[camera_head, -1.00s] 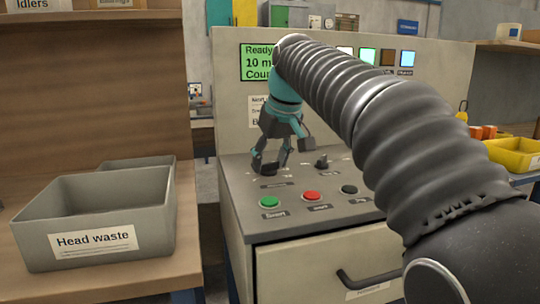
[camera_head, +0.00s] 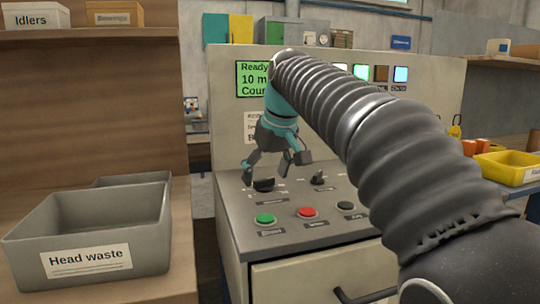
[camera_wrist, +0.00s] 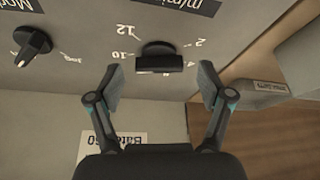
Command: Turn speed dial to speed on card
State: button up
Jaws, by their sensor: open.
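The speed dial (camera_head: 264,185) is a black knob on the grey sloped panel. In the wrist view the dial (camera_wrist: 158,57) has a printed scale around it with 12, 10, 2 and a partly hidden 4 legible. My gripper (camera_head: 265,172) is open above the dial. In the wrist view its two fingers (camera_wrist: 160,83) are spread wide on either side, apart from the knob. A card (camera_head: 253,126) on the upright panel is mostly hidden by my arm.
A second black knob (camera_head: 319,178) is right of the dial. A green display (camera_head: 254,78) reads "Ready". A grey "Head waste" bin (camera_head: 88,237) stands at left.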

jog(key=v, duration=1.1)
jog(key=shift+r, duration=0.2)
